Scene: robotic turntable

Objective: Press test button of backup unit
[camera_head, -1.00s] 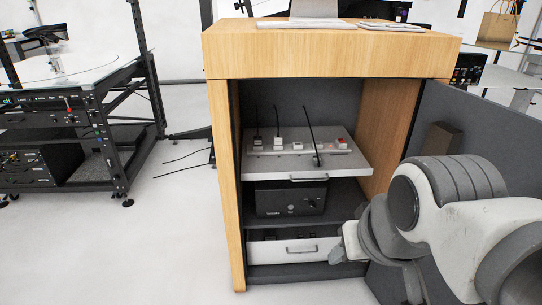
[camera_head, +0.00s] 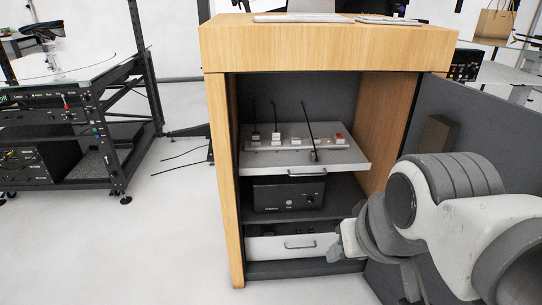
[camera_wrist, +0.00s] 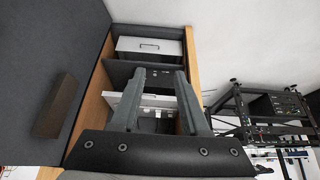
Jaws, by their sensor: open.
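A black box-shaped unit (camera_head: 275,197), which looks like the backup unit, sits on the middle shelf of the wooden cabinet. Its front has a small round light-coloured button (camera_head: 289,204) near the middle and a knob to the right. My gripper (camera_head: 337,248) is low at the cabinet's right front, below and right of the unit and apart from it. In the wrist view my gripper (camera_wrist: 158,72) is open and empty, its two fingers pointing into the cabinet. There the dark unit (camera_wrist: 117,73) is partly hidden behind the fingers and its button cannot be made out.
Above the unit, a pulled-out grey shelf (camera_head: 262,164) carries a power strip (camera_head: 295,143) with plugs. Below is a white drawer (camera_head: 270,247) with a handle. The open cabinet door (camera_head: 470,130) stands to the right, close to my arm.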

